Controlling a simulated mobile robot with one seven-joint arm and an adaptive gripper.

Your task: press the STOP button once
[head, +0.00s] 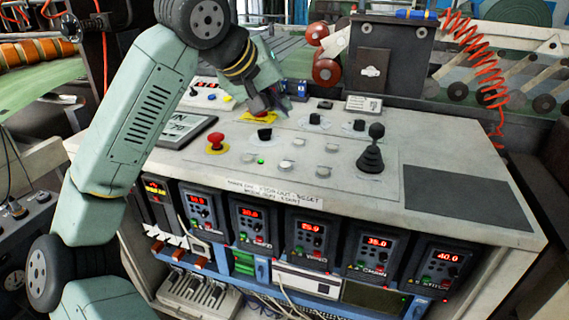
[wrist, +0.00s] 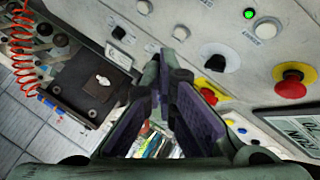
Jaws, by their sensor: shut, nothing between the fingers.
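No button label is legible, so I cannot tell which one reads STOP. A red mushroom button (head: 215,142) on a yellow base stands at the panel's left; it also shows at the right of the wrist view (wrist: 293,78). A yellow plate (head: 258,118) lies behind it, near my gripper; in the wrist view my finger partly hides this plate (wrist: 222,96). Pale round buttons (head: 285,166) sit mid-panel beside a lit green lamp (head: 260,161). My gripper (head: 267,104) is shut and empty over the panel's back left; contact cannot be told.
A black joystick (head: 371,155) stands upright at the panel's right. Black knobs (head: 264,134) rise between the buttons. A tilted display (head: 186,131) is at left. A dark box (head: 385,68) and red coiled hose (head: 480,60) stand behind. The dark mat (head: 465,195) is clear.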

